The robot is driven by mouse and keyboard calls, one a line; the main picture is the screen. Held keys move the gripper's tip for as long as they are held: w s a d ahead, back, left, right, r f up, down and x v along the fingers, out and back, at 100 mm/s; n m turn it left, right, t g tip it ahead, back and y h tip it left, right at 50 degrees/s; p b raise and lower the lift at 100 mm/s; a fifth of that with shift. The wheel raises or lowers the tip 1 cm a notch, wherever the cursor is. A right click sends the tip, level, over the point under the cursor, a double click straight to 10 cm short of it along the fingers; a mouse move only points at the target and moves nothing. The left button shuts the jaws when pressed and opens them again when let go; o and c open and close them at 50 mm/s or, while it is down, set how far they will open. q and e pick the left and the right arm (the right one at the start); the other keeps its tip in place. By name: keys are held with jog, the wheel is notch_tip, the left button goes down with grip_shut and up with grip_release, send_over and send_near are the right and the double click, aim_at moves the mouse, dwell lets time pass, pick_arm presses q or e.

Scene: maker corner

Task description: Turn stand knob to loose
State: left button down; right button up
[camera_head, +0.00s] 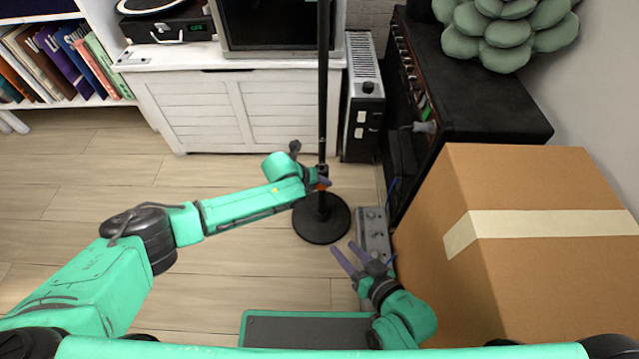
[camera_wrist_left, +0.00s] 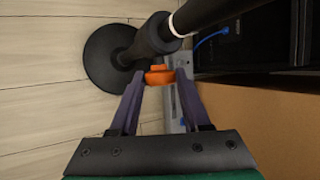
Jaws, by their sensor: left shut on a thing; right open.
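The stand is a black upright pole (camera_head: 323,80) on a round black base (camera_head: 321,220). Its pole (camera_wrist_left: 205,14) and base (camera_wrist_left: 108,57) also show in the left wrist view. The stand knob (camera_wrist_left: 159,75) is small and orange, on the side of the pole's thick collar. My left gripper (camera_head: 320,183) is at the knob, low on the pole. In the left wrist view my left gripper (camera_wrist_left: 160,78) has its fingertips on either side of the knob, shut on it. My right gripper (camera_head: 362,255) is open and empty, to the right of and nearer than the base.
A large cardboard box (camera_head: 540,185) stands at the right. A grey metal box with knobs (camera_head: 374,232) lies beside the base. A heater (camera_head: 362,100), a black amplifier (camera_head: 480,90) and a white cabinet (camera_head: 200,105) stand behind. The floor at the left is clear.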

pick_arm(q)
jog(key=shift+c, duration=1.8)
grip_release()
jog(key=p+v, duration=0.7)
jog(key=v, duration=0.7)
jog(key=shift+s+r, duration=0.15)
jog(key=shift+r, duration=0.05)
pick_arm(e)
jog(key=s+d+r+g+h, duration=0.2)
jog(key=d+r+g, duration=0.2)
jog(key=d, duration=0.2)
jog(key=s+d+r+g+h, duration=0.2)
jog(key=d+r+g+h, duration=0.1)
jog(key=d, duration=0.3)
jog(key=shift+s+d+r+g, duration=0.3)
jog(key=shift+s+r+g, duration=0.1)
jog(key=shift+r+g, duration=0.3)
pick_arm(q)
jog(key=shift+a, duration=0.1)
